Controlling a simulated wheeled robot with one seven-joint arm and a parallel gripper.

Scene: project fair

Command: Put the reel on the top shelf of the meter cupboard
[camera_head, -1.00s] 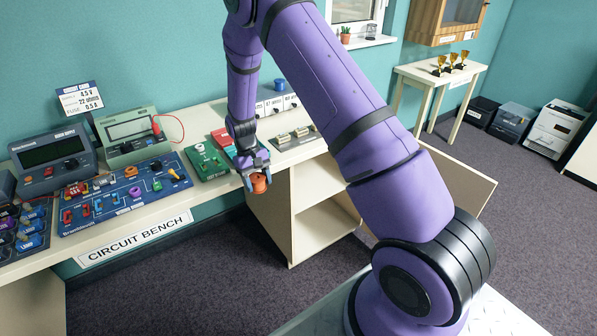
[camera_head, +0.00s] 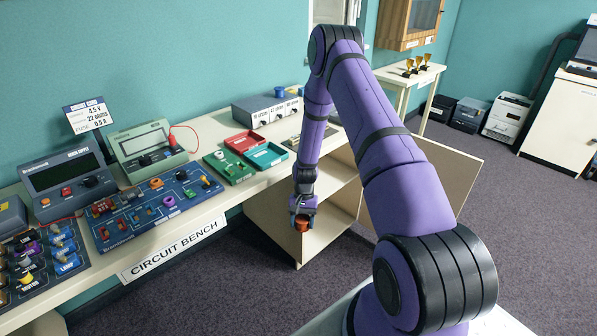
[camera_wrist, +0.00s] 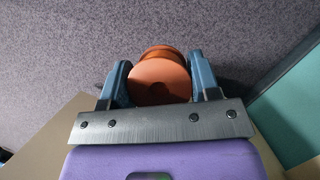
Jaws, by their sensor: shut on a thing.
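The reel is an orange-brown spool (camera_head: 301,224) held in my gripper (camera_head: 302,215). In the wrist view the reel (camera_wrist: 159,80) sits between the two blue fingers of my gripper (camera_wrist: 160,85), which are shut on it. The meter cupboard (camera_head: 283,222) is the cream cabinet under the right part of the bench, with its door (camera_head: 440,180) swung open to the right. Its upper shelf (camera_head: 334,178) shows partly behind my arm, and a lower compartment is below. My gripper is in front of the cupboard, near its left side panel; the exact distance is unclear.
The circuit bench (camera_head: 215,205) runs along the left and carries meters, a blue circuit board (camera_head: 155,205), red and green trays (camera_head: 228,167) and a grey box (camera_head: 268,108). A trophy table (camera_head: 410,78) stands behind. Carpet (camera_head: 230,270) in front is clear.

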